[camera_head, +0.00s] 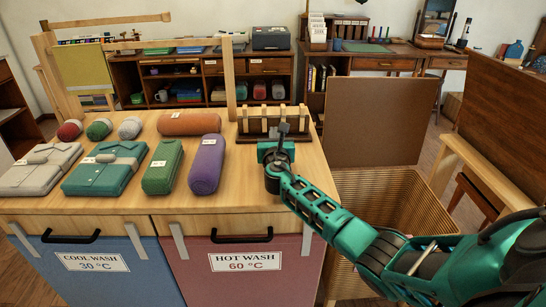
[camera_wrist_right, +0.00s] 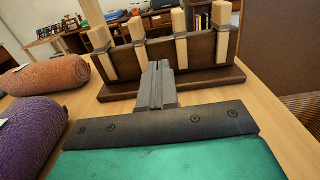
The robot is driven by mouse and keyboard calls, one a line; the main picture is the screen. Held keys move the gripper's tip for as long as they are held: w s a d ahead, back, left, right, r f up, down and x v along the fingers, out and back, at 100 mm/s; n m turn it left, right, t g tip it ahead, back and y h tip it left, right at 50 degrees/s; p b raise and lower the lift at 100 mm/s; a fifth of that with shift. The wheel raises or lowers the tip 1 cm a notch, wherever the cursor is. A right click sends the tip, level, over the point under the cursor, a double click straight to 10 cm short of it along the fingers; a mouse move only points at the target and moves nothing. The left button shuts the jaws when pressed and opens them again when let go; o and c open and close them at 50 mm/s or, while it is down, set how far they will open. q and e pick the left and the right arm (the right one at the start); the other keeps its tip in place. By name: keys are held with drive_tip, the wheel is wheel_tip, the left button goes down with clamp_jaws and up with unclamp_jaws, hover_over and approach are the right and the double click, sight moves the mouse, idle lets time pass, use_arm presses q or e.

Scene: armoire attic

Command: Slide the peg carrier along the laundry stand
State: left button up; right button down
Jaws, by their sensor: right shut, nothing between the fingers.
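The peg carrier (camera_head: 256,126) is a dark wooden rack holding several pale pegs upright. It stands at the back right of the wooden laundry stand top (camera_head: 231,185). It also fills the upper middle of the right wrist view (camera_wrist_right: 203,48), with its long base facing me. My right gripper (camera_head: 284,130) is at the front of the carrier, with its fingers (camera_wrist_right: 157,70) shut together and empty. The fingertips overlap the carrier's base in the wrist view; I cannot tell whether they touch it. My left gripper is not in view.
An orange roll (camera_head: 189,123), a purple roll (camera_head: 207,164) and a green roll (camera_head: 162,166) lie left of the carrier. Folded teal (camera_head: 104,171) and grey (camera_head: 37,170) cloths lie farther left. A wicker hamper (camera_head: 385,195) stands right of the stand. The front right top is clear.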

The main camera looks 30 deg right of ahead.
drive_tip(key=p+v, duration=0.2)
drive_tip(key=v, duration=0.6)
drive_tip(key=shift+s+a, duration=0.2)
drive_tip(key=shift+s, duration=0.05)
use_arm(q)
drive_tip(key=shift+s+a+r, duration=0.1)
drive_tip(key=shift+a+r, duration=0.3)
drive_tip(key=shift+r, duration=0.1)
use_arm(e)
drive_tip(key=shift+s+a, duration=0.15)
drive_tip(key=shift+s, duration=0.15)
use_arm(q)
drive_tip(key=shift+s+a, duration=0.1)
use_arm(e)
drive_tip(key=shift+f, duration=0.1)
